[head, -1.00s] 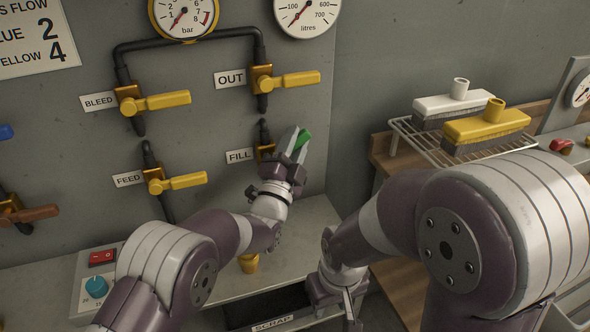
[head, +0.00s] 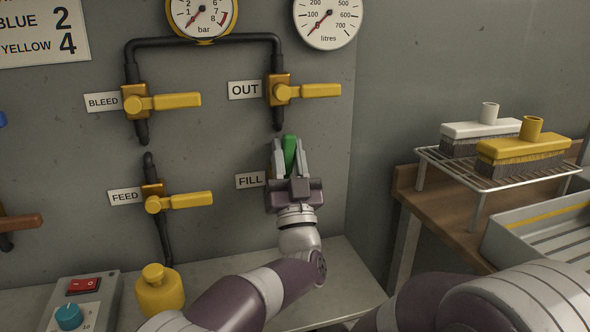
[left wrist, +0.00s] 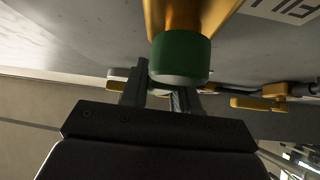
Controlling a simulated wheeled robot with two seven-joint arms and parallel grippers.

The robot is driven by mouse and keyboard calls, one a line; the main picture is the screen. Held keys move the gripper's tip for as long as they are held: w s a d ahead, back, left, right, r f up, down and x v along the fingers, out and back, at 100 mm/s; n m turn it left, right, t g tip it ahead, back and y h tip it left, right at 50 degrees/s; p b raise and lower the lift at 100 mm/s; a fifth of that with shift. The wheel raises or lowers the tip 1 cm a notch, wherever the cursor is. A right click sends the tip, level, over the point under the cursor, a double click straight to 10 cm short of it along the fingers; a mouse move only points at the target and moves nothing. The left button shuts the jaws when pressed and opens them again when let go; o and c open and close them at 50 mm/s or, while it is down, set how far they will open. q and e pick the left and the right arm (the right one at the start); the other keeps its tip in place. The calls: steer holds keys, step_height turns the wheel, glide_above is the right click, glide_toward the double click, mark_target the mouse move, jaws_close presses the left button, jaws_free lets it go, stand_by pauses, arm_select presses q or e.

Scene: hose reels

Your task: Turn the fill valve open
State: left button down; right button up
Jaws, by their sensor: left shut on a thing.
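The fill valve's green handle (head: 290,150) stands nearly upright beside the FILL label (head: 251,180) in the head view. My left gripper (head: 290,158) is shut on this handle, one finger on each side, with its palm below. Most of the valve's brass body is hidden behind the gripper in the head view. The left wrist view shows the green hub of the valve (left wrist: 180,57) close up on the brass body (left wrist: 185,15), just beyond the fingers (left wrist: 160,95). My right gripper is out of view.
The OUT valve (head: 305,91) is just above, with its yellow lever horizontal. The BLEED (head: 162,102) and FEED (head: 178,203) valves are to the left, levers also horizontal. A yellow weight-like object (head: 160,290) stands on the ledge. A rack with brushes (head: 500,172) is at right.

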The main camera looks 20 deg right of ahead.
arm_select(q)
steer(key=shift+a+f+n+y+b, duration=0.1)
steer(key=shift+a+n+y+b, duration=0.15)
steer(key=shift+n+y, duration=0.55)
steer(key=shift+a+n+y+b, duration=0.15)
steer(key=shift+n+y+b, duration=0.1)
steer(key=shift+n+y, duration=0.55)
steer(key=c, duration=0.9)
jaws_free()
steer(key=shift+s+f+b, duration=0.15)
steer(key=shift+f+b, duration=0.1)
steer(key=shift+b, duration=0.15)
steer(key=b+v, duration=1.1)
steer(key=v, duration=0.1)
steer(key=shift+s+r, duration=0.1)
steer(key=shift+s, duration=0.05)
